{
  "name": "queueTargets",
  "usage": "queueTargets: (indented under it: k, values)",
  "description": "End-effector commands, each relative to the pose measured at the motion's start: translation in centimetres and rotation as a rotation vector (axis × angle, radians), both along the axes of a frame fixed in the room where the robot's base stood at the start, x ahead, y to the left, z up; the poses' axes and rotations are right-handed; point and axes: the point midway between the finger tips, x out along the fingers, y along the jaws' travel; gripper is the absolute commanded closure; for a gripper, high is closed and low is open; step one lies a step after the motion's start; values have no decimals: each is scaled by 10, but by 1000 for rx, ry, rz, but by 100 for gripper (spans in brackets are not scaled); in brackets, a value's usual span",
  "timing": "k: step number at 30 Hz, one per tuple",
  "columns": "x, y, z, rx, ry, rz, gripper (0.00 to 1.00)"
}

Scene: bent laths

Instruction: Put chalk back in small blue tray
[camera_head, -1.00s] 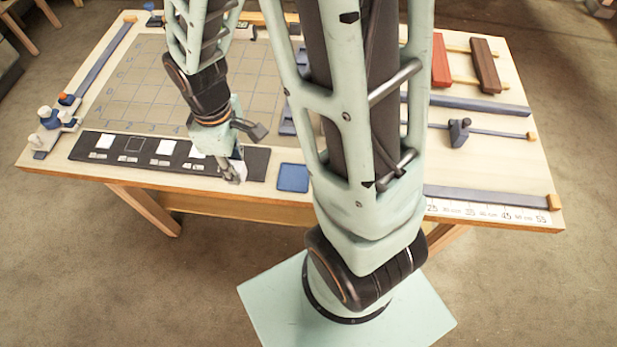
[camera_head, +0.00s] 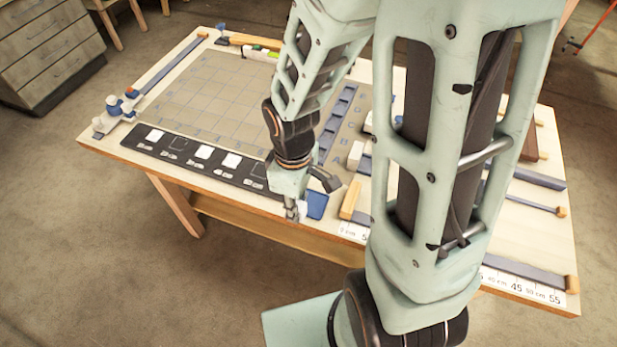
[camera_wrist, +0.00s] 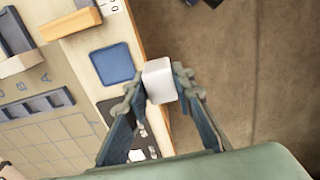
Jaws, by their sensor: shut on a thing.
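The small blue tray (camera_head: 317,204) lies near the table's front edge, and it also shows in the wrist view (camera_wrist: 112,64), where its bare blue floor is visible. My gripper (camera_head: 292,213) is just left of the tray in the head view. In the wrist view its fingers are shut on a white block of chalk (camera_wrist: 158,80). The chalk appears beside the tray, over the table edge, not over the tray. Its height above the table is hard to tell.
A black strip (camera_head: 190,157) with white cards lies left of the tray. A grid board (camera_head: 215,95) is behind it. A wooden-ended lath (camera_head: 350,200) lies close right of the tray. A blue slotted rack (camera_head: 335,125) stands behind. My arm hides part of the table.

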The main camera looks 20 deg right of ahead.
Motion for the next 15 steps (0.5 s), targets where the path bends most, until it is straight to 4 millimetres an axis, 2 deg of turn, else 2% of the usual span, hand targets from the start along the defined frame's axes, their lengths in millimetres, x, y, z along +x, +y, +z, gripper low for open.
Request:
queueTargets:
  k: [1, 6, 9, 15]
  values:
    - [11, -9, -12, 1, 1, -8, 100]
    - [46, -32, -30, 0, 0, -5, 100]
    - [57, -40, -52, 0, 1, -2, 100]
    - [75, -51, -73, 0, 0, 0, 100]
